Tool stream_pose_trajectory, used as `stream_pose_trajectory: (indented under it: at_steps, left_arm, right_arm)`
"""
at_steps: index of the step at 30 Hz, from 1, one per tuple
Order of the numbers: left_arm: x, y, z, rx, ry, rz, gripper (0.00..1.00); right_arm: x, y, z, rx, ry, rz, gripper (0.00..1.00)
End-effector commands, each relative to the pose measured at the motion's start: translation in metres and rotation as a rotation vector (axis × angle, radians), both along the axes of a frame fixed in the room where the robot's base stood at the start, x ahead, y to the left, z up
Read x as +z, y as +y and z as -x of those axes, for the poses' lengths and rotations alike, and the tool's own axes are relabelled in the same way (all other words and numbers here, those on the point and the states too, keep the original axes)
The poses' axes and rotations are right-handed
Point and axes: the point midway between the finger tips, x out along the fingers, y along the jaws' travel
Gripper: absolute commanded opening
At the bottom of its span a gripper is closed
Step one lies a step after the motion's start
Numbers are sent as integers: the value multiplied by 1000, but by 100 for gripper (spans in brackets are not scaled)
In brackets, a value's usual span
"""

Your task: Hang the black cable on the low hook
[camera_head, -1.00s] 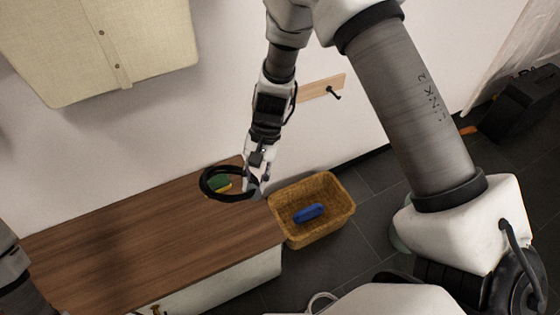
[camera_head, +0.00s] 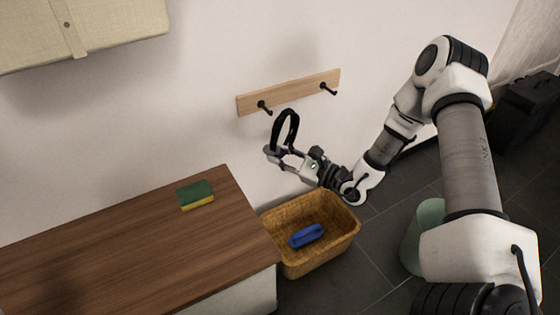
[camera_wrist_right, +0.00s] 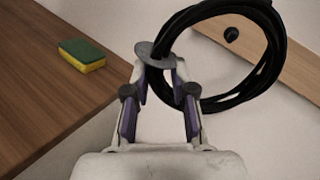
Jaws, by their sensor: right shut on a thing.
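The black cable (camera_head: 296,123) is a coiled loop standing roughly upright above my right gripper (camera_head: 274,158). In the right wrist view the cable (camera_wrist_right: 272,48) passes at the fingertips, and my right gripper (camera_wrist_right: 165,78) is shut on its lower edge. Two dark hooks sit on a wooden wall rail (camera_head: 300,92): a left hook (camera_head: 264,106), lower in the picture, and a right hook (camera_head: 328,89). The loop is just below and right of the left hook in the head view, apparently in front of the wall. One hook (camera_wrist_right: 231,34) shows through the loop in the wrist view. My left gripper is out of view.
A wicker basket (camera_head: 343,246) holding a blue object (camera_head: 306,236) stands below my right gripper. A wooden-topped cabinet (camera_head: 130,245) on the left carries a green and yellow sponge (camera_head: 196,194). A pale green bin (camera_head: 425,225) stands beside my right arm. The wall around the rail is clear.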

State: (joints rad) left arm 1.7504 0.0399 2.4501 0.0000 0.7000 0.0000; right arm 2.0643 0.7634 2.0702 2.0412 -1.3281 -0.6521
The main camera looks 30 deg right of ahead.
Motion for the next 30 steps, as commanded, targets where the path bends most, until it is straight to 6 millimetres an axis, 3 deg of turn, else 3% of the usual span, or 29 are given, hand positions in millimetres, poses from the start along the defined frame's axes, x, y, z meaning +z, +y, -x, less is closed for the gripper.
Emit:
stream_pose_trajectory:
  at_steps: [30]
  left_arm:
    - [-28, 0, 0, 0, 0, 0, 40]
  right_arm:
    - [-7, -3, -72, 5, 0, 4, 0]
